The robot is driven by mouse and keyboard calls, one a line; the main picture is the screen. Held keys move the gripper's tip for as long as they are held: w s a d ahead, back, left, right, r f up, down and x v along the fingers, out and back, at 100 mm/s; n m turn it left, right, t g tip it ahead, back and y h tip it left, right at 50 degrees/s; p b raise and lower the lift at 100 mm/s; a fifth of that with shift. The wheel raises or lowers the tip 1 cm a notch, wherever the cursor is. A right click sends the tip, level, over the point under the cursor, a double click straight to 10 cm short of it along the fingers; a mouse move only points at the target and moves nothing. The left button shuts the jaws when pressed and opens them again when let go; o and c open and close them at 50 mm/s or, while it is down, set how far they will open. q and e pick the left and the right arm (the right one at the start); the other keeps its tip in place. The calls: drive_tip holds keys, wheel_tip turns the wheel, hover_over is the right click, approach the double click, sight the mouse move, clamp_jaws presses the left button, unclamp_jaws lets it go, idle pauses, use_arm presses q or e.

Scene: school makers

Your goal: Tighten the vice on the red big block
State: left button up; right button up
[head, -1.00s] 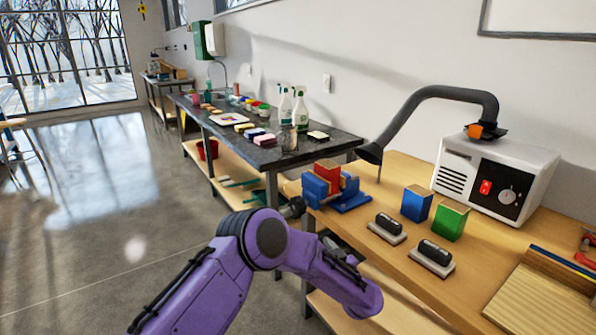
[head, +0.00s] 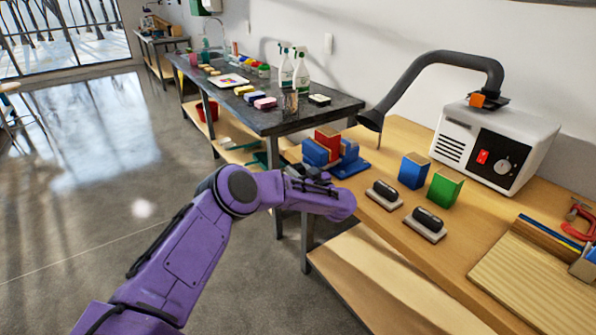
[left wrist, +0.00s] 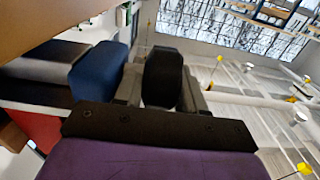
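The red block (head: 328,138) stands upright in the blue vice (head: 315,154), at the left end of the wooden bench. My left gripper (head: 306,176) is at the vice's near-left side, partly hidden by my purple arm. In the left wrist view, its two grey fingers (left wrist: 161,88) stand on either side of a black rounded knob (left wrist: 162,75), seemingly the vice's handle. The blue vice body (left wrist: 98,70) is left of the fingers, and a bit of red (left wrist: 35,127) shows at lower left. I cannot tell whether the fingers press on the knob. My right gripper is out of view.
Blue (head: 414,170) and green (head: 445,187) blocks and two dark-handled erasers (head: 384,194) (head: 425,224) stand on the wooden bench (head: 385,225) right of the vice. A white machine (head: 495,140) with a black hose is behind them. A dark table (head: 275,118) with bottles adjoins beyond.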

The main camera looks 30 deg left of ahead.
use_arm(q)
drive_tip(key=c, duration=0.7)
drive_tip(key=shift+f, duration=0.1)
drive_tip(key=t+y+b, duration=0.1)
drive_tip(key=y+b, duration=0.2)
drive_tip(key=b, duration=0.2)
drive_tip(key=shift+d+f+t+y, duration=0.15)
drive_tip(key=shift+f+t+y, duration=0.15)
drive_tip(key=shift+t+y, duration=0.1)
drive_tip(key=shift+r+y+b, duration=0.25)
drive_tip(key=shift+y+b, duration=0.1)
drive_tip(key=shift+y, duration=0.15)
drive_tip(key=o, duration=0.7)
drive_tip(key=shift+r, duration=0.1)
